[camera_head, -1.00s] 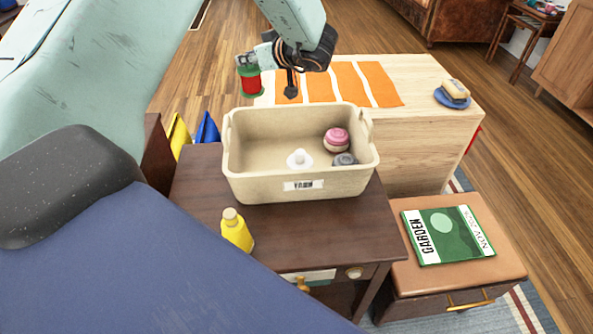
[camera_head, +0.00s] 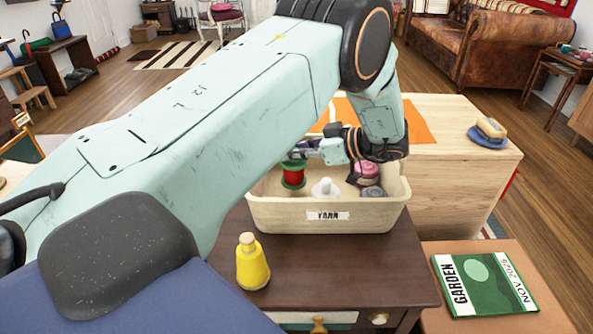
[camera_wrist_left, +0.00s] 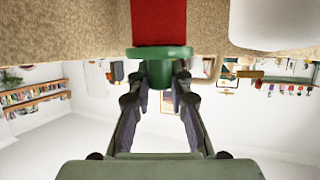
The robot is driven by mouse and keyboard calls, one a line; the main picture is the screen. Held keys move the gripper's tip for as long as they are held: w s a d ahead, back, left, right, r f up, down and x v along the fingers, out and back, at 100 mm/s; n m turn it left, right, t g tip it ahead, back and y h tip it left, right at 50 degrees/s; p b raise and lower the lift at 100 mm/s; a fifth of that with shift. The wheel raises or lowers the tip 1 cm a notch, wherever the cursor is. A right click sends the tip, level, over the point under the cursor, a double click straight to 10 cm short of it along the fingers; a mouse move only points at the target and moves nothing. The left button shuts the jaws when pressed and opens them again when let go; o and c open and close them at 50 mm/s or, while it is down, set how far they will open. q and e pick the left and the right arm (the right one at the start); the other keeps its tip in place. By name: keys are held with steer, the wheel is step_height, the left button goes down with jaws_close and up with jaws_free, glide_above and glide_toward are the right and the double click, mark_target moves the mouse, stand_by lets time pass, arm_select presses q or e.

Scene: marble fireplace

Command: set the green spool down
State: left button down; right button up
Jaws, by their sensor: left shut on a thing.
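The green spool (camera_head: 292,184) has green ends and a red winding. It hangs upright inside the left part of the tan bin labelled YARN (camera_head: 280,217). My left gripper (camera_head: 301,155) is shut on its top end. In the left wrist view the fingers (camera_wrist_left: 160,88) close on the green end of the spool (camera_wrist_left: 160,52), and the red winding shows beyond it. The head view does not clearly show whether the spool's lower end touches the bin floor. My right gripper is not in view.
A white item (camera_head: 325,189), a pink roll (camera_head: 366,173) and a grey item (camera_head: 374,191) are in the bin, right of the spool. A yellow bottle (camera_head: 252,266) stands in front of the bin on the dark table (camera_head: 330,268). My left arm hides the bin's back left.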

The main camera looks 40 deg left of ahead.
mark_target(303, 162)
arm_select(q)
step_height(303, 162, down, 3)
steer(key=shift+f+b, duration=0.1)
steer(key=shift+b, duration=0.55)
steer(key=shift+f, duration=0.15)
steer(key=c, duration=1.2)
jaws_free()
steer(key=shift+f, duration=0.15)
steer(key=shift+r, duration=0.2)
steer(key=p+v, duration=0.2)
steer(key=v, duration=0.5)
steer(key=shift+d+r, duration=0.15)
steer(key=shift+d, duration=0.1)
